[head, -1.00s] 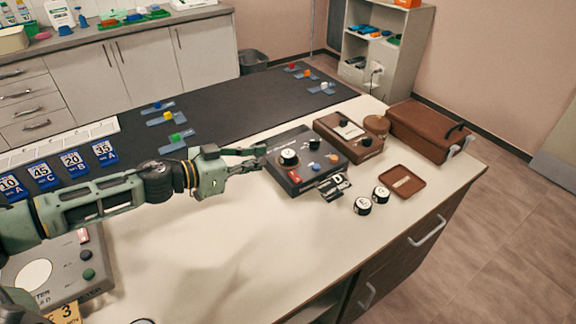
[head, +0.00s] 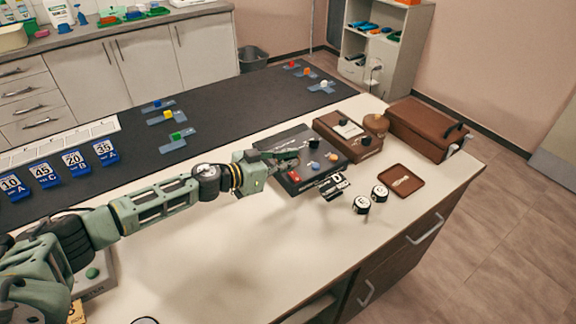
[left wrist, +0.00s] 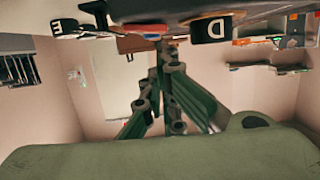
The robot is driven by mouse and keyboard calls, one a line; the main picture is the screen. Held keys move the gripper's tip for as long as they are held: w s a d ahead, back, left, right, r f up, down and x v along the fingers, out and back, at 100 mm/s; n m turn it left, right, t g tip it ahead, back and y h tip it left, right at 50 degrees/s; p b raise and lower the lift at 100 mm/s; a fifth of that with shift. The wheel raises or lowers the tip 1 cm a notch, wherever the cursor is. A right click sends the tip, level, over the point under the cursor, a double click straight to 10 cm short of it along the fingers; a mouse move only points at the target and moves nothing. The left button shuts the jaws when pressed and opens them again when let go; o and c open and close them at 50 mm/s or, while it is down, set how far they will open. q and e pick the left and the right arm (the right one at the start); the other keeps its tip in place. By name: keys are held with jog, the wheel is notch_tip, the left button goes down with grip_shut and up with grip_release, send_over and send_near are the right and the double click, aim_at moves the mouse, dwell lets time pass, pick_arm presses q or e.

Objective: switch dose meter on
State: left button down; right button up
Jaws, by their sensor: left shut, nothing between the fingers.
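A dark grey control box (head: 322,169) stands on the white counter, with a red button (head: 293,177), a blue button (head: 314,167) and an orange one (head: 332,157) on top. I cannot read a name on it. My left gripper (head: 295,160) is shut and empty over the box's left part, hiding its round white-topped knob; contact cannot be told. In the left wrist view the closed fingers (left wrist: 160,48) point up under a dark box edge (left wrist: 180,10). Another grey device (head: 98,285) at the lower left is mostly hidden by my arm. My right gripper is not in view.
A brown box with a knob (head: 347,130) and a brown case (head: 425,130) stand right of the box.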

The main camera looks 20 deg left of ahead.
pick_arm(q)
jog(key=shift+f, duration=0.35)
jog(key=shift+a+f+p, duration=0.1)
jog(key=shift+p, duration=0.2)
jog(key=shift+f+n, duration=0.25)
jog(key=shift+n, duration=0.05)
jog(key=shift+r, duration=0.1)
